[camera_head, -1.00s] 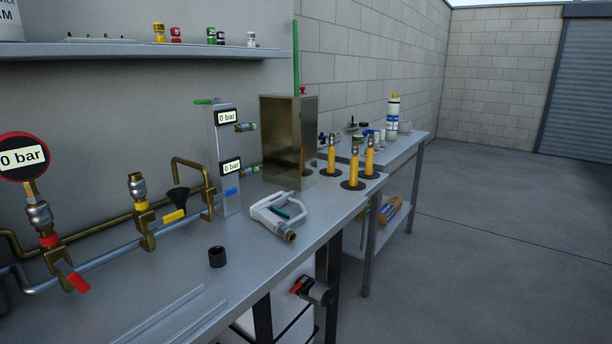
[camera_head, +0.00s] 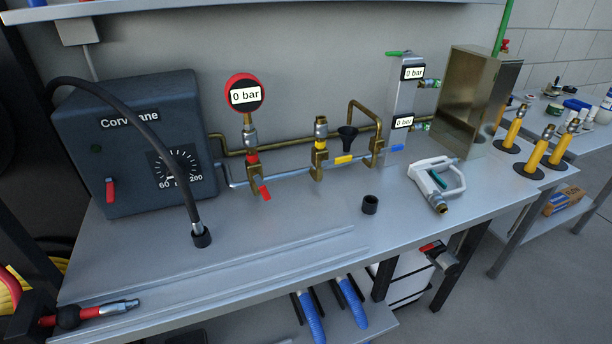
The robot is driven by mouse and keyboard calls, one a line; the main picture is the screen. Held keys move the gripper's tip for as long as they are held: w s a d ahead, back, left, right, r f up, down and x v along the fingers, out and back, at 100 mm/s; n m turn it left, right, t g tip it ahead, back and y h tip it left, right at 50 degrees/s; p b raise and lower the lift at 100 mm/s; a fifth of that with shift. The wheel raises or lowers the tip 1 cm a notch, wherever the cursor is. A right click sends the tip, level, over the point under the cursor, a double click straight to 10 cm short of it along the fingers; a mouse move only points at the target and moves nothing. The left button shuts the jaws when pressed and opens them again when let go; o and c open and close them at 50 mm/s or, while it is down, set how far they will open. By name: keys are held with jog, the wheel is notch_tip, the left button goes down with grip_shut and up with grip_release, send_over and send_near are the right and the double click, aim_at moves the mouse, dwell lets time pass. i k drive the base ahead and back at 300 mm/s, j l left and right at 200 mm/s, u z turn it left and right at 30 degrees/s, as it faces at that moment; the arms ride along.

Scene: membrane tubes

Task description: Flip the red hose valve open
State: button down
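Several red-marked parts are in view, and I cannot tell which is the hose valve. A red lever (camera_head: 264,193) hangs from a brass valve below the red-rimmed 0 bar gauge (camera_head: 244,95). Another red handle (camera_head: 110,190) hangs down on the front of the dark Corvane box (camera_head: 95,165). A red-handled black valve (camera_head: 436,252) is below the bench front at right. At lower left, a red and black fitting (camera_head: 68,317) with a metal tip lies near red tubing, partly cut off. My gripper is not in view.
A black hose (camera_head: 180,165) arches from the box down to the bench (camera_head: 285,230). Open floor (camera_head: 560,250) shows at right.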

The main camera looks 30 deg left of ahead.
aim_at(265, 193)
jog(key=i+l+u, duration=0.1)
jog(key=i, duration=0.8)
